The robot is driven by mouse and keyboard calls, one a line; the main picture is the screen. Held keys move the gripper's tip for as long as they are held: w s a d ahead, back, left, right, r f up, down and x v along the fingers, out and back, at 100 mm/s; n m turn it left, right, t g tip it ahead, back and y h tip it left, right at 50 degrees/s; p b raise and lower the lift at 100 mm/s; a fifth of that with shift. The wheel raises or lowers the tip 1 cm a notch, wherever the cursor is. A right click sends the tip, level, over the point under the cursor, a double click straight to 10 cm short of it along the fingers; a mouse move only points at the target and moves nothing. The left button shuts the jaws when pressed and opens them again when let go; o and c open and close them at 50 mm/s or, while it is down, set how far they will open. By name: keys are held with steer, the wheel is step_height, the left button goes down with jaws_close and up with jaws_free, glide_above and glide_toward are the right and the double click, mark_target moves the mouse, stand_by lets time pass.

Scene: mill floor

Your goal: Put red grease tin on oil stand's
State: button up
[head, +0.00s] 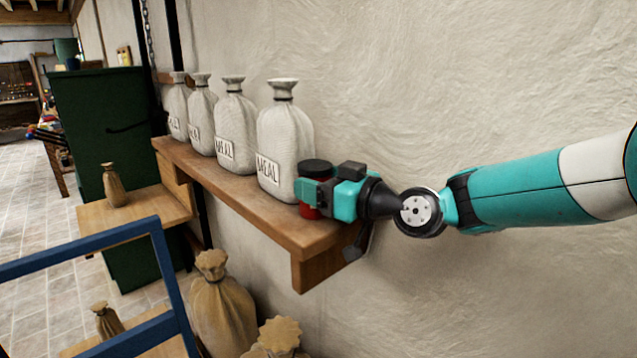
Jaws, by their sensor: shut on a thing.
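The red grease tin (311,211), with a dark lid, is at the near right end of the wooden wall shelf (300,236). My gripper (318,190) is shut on the tin, its teal jaws covering much of the tin's middle. The tin stands upright beside the nearest meal sack. I cannot tell whether its base touches the shelf. I cannot make out an oil stand for certain.
Several white meal sacks (285,135) stand in a row on the shelf, the nearest close to my gripper. Tan sacks (222,305) are below. A blue frame (165,275) is at lower left. A green cabinet (95,110) and a wooden surface with a small sack (114,186) stand beyond.

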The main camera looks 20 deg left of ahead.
steer(key=o, duration=1.3)
steer(key=shift+s+d+r+b, duration=0.1)
steer(key=shift+s+d+b, duration=0.3)
steer(key=shift+d+b, duration=1.05)
steer(key=shift+s+d+f+b, duration=0.1)
steer(key=shift+s+d+b, duration=0.3)
steer(key=shift+d, duration=2.1)
steer(key=shift+s+d+r+b, duration=0.1)
steer(key=shift+s+d+b, duration=0.55)
steer(key=shift+d, duration=1.3)
